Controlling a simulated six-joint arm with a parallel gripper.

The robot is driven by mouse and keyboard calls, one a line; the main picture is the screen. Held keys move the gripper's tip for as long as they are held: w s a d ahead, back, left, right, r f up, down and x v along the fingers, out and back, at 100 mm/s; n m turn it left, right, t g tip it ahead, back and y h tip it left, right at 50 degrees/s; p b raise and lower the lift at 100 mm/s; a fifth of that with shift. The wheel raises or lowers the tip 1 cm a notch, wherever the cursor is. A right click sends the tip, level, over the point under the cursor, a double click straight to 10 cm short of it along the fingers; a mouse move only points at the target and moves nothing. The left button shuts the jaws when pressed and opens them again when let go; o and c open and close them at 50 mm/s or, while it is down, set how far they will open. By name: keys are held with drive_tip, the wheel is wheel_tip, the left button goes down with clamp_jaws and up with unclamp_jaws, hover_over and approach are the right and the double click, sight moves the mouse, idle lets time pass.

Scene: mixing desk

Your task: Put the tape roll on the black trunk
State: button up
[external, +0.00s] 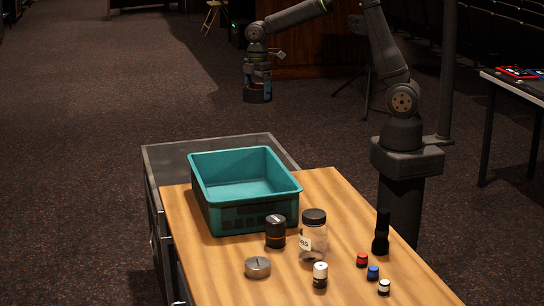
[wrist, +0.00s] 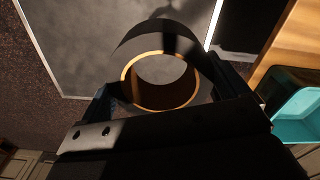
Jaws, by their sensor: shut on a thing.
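My gripper (external: 257,84) is shut on the tape roll (external: 257,96), a dark ring held in the air up and behind the desk in the external view. In the wrist view the tape roll (wrist: 160,83) shows its tan inner core between the fingers of my gripper (wrist: 160,92). The black trunk (external: 170,165) stands against the far left end of the wooden desk, its flat top partly hidden by the teal bin. Its grey top with a pale metal edge (wrist: 90,40) shows beyond the tape roll in the wrist view.
The teal bin (external: 245,215) stands on the desk beside the trunk. A black-lidded jar (external: 313,240), a dark canister (external: 275,232), a round tin (external: 257,267), a black flashlight (external: 381,235) and several small bottles stand nearer. The visible trunk top is clear.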

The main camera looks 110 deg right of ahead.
drive_tip(key=s+d+m, duration=0.4)
drive_tip(key=s+d, duration=1)
drive_tip(key=d, duration=0.1)
wheel_tip(320, 180, down, 18)
drive_tip(key=w+a+f, duration=0.1)
drive_tip(key=w+f, duration=0.1)
drive_tip(key=w, duration=0.1)
drive_tip(key=w+a+f, duration=0.1)
drive_tip(key=w+f, duration=0.2)
drive_tip(key=w, duration=0.1)
drive_tip(key=w+a+f, duration=0.1)
drive_tip(key=w+f, duration=0.1)
drive_tip(key=w, duration=0.2)
drive_tip(key=shift+f, duration=2.35)
drive_tip(key=shift+f, duration=0.2)
drive_tip(key=o, duration=0.9)
wheel_tip(320, 180, up, 12)
drive_tip(key=shift+r, duration=0.2)
